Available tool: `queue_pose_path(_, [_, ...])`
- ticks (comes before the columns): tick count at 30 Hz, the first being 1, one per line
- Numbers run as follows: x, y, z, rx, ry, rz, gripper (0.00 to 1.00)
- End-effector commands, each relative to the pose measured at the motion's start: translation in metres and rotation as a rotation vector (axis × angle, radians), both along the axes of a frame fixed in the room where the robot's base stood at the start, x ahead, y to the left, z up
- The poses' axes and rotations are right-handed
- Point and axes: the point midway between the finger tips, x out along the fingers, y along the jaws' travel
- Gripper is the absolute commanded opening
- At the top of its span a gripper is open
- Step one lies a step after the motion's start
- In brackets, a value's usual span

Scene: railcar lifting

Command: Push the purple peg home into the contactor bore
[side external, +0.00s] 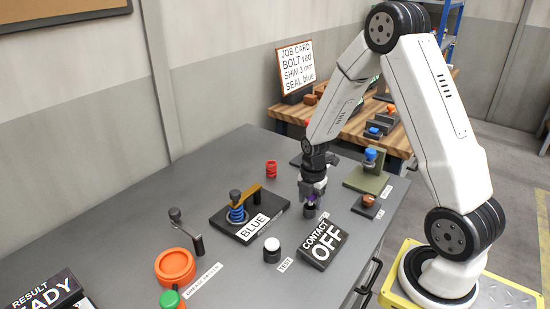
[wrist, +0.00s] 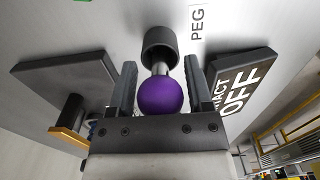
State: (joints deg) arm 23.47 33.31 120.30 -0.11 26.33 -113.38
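The purple peg (wrist: 160,96) has a round purple head and a short metal shaft. Its shaft runs into a dark grey cylinder, the contactor bore (wrist: 160,45), but the depth inside is hidden. My gripper (wrist: 162,72) has one finger on each side of the purple head, with narrow gaps showing, so it looks open. In the side view my gripper (side external: 312,190) points down over the dark cylinder (side external: 309,211) and mostly hides the purple head. The contact sign (side external: 323,244) reads OFF and stands beside the cylinder.
Left of my gripper is a dark base plate (side external: 222,226) with a blue spring (side external: 237,215) and a brass-coloured lever. A white-topped TEST button (side external: 271,249) stands in front. A green fixture (side external: 368,178) and a small copper-knobbed block (side external: 368,207) stand to the right.

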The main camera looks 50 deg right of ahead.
Motion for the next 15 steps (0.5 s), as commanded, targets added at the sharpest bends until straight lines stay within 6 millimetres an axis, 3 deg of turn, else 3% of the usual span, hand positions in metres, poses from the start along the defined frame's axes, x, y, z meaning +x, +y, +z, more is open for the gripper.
queue_pose_path(1, [0.0,0.0,0.0001,0.0,0.0,0.0,0.47])
queue_pose_path(5, [0.0,0.0,0.0001,0.0,0.0,0.0,0.05])
queue_pose_path(6, [0.0,0.0,0.0001,0.0,0.0,0.0,0.0])
queue_pose_path(15, [0.0002,-0.0001,0.0008,0.0,-0.001,0.0,0.0])
